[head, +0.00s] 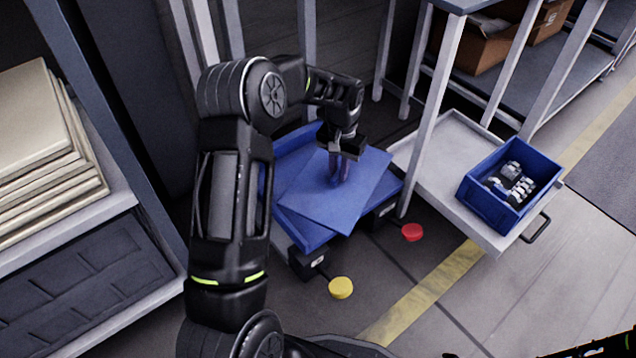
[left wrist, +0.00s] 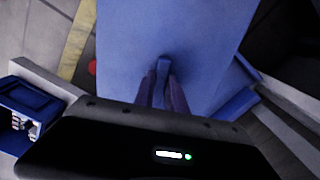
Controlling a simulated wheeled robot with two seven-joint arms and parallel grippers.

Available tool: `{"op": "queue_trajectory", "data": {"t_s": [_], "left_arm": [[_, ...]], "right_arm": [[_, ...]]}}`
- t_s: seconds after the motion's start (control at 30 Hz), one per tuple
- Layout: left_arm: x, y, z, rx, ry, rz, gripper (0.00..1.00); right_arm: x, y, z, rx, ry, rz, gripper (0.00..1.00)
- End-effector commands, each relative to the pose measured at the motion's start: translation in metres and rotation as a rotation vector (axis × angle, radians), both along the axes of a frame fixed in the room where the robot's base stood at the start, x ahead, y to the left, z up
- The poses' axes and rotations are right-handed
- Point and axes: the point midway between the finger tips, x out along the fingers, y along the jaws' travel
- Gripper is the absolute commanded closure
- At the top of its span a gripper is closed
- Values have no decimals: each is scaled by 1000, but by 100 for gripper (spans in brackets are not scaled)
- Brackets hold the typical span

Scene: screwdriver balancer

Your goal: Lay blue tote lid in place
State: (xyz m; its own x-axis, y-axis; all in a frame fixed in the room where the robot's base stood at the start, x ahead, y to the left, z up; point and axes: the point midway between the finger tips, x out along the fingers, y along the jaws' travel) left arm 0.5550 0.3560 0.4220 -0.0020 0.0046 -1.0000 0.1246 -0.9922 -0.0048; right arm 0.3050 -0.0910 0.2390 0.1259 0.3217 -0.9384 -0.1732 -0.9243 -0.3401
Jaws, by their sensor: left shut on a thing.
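The blue lid (head: 312,195) is a flat blue panel with a small raised handle (left wrist: 163,65) near its middle. My left gripper (head: 341,180) points down and is shut on this handle; the fingers show on both sides of it in the left wrist view (left wrist: 163,85). Tote parts show at the left and right. Whether lid and tote touch is unclear. My right gripper is not in view.
A yellow disc (head: 341,288) and a red disc (head: 412,232) are at the tote's front, by black boxes (head: 309,262). A pulled-out drawer (head: 440,160) at right holds a blue bin (head: 490,206) of grey parts. A shelf with stacked boards (head: 40,150) stands left.

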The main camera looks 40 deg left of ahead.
Motion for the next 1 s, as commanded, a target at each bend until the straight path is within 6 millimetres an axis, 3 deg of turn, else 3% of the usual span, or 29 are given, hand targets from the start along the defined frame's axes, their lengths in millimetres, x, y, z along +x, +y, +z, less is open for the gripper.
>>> {"op": "queue_trajectory", "data": {"t_s": [0.3,0.43,0.6,1.0], "left_arm": [[46,-112,99,-3,-7,-57,100],[52,-144,121,-5,-4,-101,100],[53,-158,132,-5,-2,-124,100],[53,-158,131,-5,-2,-125,100]], "right_arm": [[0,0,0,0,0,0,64],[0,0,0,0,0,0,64],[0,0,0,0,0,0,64],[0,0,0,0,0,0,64]]}}
